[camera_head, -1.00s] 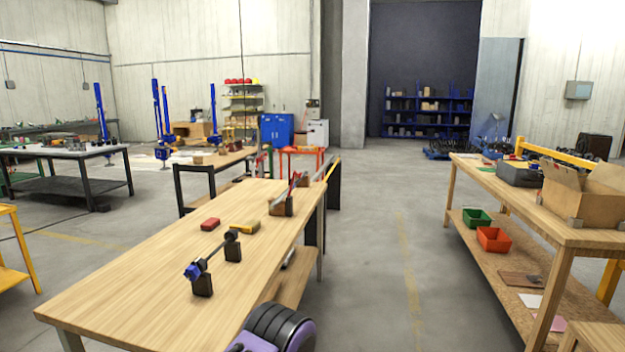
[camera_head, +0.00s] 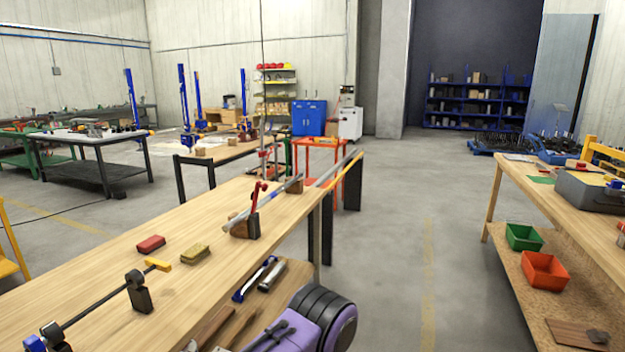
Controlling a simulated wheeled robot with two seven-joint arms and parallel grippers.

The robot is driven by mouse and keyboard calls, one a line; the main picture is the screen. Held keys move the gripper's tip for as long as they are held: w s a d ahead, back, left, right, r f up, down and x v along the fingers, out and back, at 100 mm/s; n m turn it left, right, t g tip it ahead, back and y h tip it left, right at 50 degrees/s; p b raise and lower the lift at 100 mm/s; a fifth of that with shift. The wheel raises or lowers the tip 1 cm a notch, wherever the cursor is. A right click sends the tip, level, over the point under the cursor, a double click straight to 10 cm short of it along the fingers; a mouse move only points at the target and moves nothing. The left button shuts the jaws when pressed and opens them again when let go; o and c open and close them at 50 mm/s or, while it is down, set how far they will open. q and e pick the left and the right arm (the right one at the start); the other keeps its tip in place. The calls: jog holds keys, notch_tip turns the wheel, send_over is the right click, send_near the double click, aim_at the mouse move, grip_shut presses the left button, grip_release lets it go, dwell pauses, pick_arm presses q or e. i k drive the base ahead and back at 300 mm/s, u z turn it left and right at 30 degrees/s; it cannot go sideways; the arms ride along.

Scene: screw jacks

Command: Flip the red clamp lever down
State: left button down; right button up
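The red clamp lever (camera_head: 255,197) stands raised and slightly tilted near the far right end of the long wooden bench. It rises from a small clamp with a dark block (camera_head: 252,227) and a brown wooden block (camera_head: 238,228). A grey bar (camera_head: 272,202) passes slantwise across the clamp. The lever is small in view, so its pivot is hard to make out. Purple and black parts at the bottom centre look like part of my own arm. I see no gripper fingertips clearly, and nothing touches the lever.
On the wooden bench (camera_head: 200,220) lie a red block (camera_head: 151,244), a yellow block (camera_head: 195,254) and a dark rod on stands (camera_head: 100,301). Tools (camera_head: 262,277) lie on its lower shelf. Open floor (camera_head: 415,240) separates it from the right bench, with green (camera_head: 523,237) and red (camera_head: 545,271) bins.

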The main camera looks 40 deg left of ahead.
aim_at(254, 197)
jog(key=i, duration=1.7)
jog(key=u, duration=1.4)
